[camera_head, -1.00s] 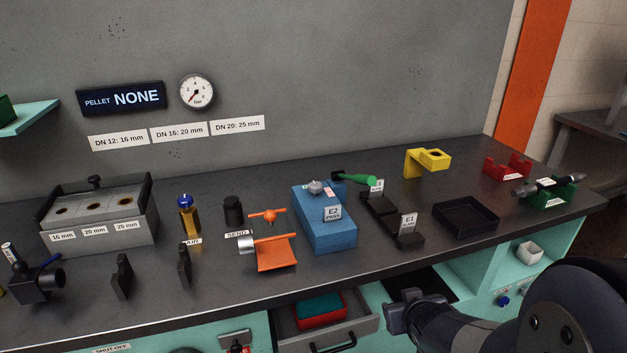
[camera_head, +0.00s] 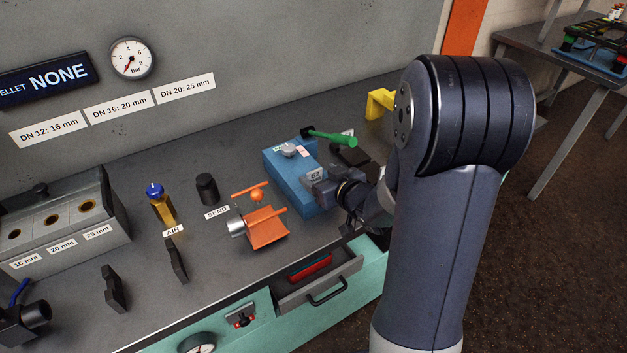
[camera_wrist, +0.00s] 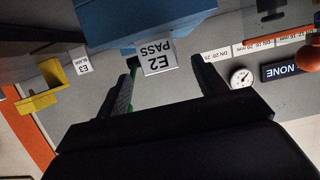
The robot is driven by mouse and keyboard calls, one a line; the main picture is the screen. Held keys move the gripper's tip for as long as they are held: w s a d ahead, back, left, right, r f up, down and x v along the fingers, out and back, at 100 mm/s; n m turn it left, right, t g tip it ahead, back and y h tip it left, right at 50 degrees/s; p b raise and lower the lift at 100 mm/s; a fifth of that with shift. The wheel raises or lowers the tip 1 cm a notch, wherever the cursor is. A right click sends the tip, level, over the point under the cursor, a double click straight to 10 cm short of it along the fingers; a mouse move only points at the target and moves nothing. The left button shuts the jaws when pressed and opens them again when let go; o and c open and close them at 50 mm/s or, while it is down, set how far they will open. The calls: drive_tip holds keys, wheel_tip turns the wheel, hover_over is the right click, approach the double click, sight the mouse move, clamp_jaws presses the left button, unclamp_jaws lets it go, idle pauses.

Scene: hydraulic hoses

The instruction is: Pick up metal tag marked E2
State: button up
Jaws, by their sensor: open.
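The metal tag marked E2 (camera_head: 315,175) is a small pale plate at the right side of the blue box (camera_head: 283,163). In the wrist view the tag (camera_wrist: 157,58) appears upside down and reads "E2 PASS". My gripper (camera_head: 322,184) is at the tag, by the right side of the blue box. In the wrist view my gripper (camera_wrist: 165,62) is open, with one dark finger to each side of the tag and gaps between. Whether the fingertips are level with the tag in depth I cannot tell. The gripper partly hides the box's right side.
A green-handled tool (camera_head: 330,138) lies just behind the blue box. An orange stand (camera_head: 266,228) is to its left. A yellow bracket (camera_head: 379,103) stands beyond my arm. An open drawer (camera_head: 318,280) sticks out below the bench edge. A tag marked E3 (camera_wrist: 79,61) shows in the wrist view.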

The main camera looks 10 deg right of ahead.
sight(315, 171)
drive_tip(key=shift+p+x, duration=0.5)
drive_tip(key=shift+x, duration=2.15)
drive_tip(key=shift+r, duration=0.1)
drive_tip(key=shift+c, duration=0.6)
drive_tip(key=c, duration=1)
drive_tip(key=shift+r, duration=0.1)
drive_tip(key=shift+c, duration=0.2)
